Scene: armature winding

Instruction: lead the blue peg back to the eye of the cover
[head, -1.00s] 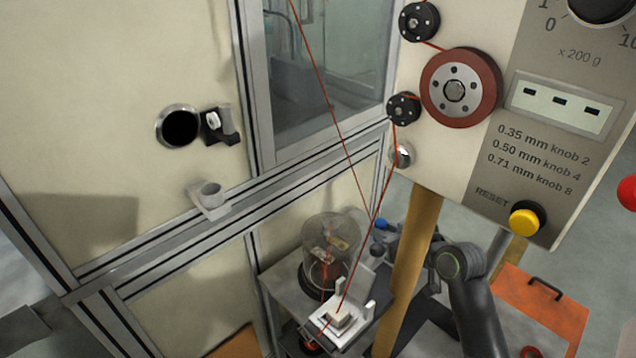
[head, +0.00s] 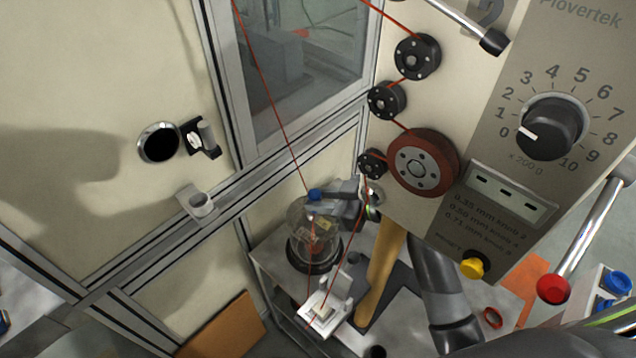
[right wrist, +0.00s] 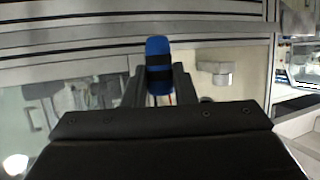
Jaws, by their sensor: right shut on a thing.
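The blue peg (head: 315,194) is between the fingers of my right gripper (head: 330,190), which is shut on it. In the right wrist view the peg (right wrist: 158,60) stands up from the fingers and has dark bands. In the head view it appears just above the top of the clear dome cover (head: 299,226). I cannot tell the gap between them. The eye of the cover is too small or hidden to make out. A thin red wire (head: 275,108) runs from the upper left down to the peg. My left gripper is not in view.
The dome stands on a grey side table, with a white block fixture (head: 325,312) in front. A second red wire runs down from the pulleys to that fixture. A wooden post (head: 381,270) and the machine panel with a red-brown wheel (head: 423,162) stand to the right.

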